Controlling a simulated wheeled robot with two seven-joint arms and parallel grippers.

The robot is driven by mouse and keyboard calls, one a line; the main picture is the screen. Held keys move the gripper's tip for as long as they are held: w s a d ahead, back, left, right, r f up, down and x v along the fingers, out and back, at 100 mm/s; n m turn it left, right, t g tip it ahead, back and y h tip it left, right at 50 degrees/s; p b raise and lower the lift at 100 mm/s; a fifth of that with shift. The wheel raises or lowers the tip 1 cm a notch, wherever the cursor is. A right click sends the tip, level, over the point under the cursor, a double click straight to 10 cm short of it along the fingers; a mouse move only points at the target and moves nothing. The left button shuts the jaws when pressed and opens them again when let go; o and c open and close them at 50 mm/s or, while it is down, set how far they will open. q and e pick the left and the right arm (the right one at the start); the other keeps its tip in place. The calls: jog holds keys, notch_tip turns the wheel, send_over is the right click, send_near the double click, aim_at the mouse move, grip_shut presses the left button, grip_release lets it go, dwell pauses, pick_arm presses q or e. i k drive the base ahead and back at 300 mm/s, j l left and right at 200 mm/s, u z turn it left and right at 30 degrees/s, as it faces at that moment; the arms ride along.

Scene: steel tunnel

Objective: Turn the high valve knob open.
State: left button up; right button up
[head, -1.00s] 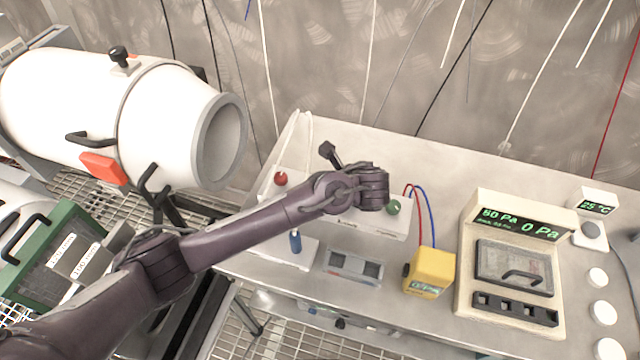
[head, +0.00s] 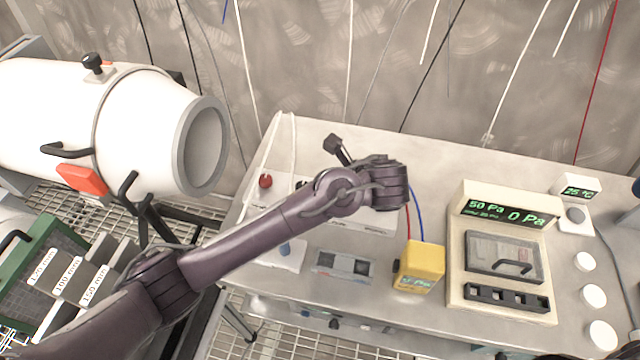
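A white valve block (head: 345,222) lies on the bench, mostly behind my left arm. A red knob (head: 265,181) shows at its left end, and a dark knob (head: 302,183) is partly visible beside it. I cannot read which knob is the high valve. My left arm crosses above the block, its wrist over the block's right end. A dark square-ended piece (head: 334,144), apparently part of my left gripper, sticks up behind the forearm. Its fingers are hidden. My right gripper is out of view.
A yellow gauge (head: 418,267) with red and blue wires stands right of the arm. Beyond it is a beige pressure display unit (head: 456,292). A grey two-window box (head: 342,267) lies at the front. A white chamber (head: 130,125) is at left. The bench's back is mostly clear.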

aim_at(265, 181)
jog(key=k, duration=1)
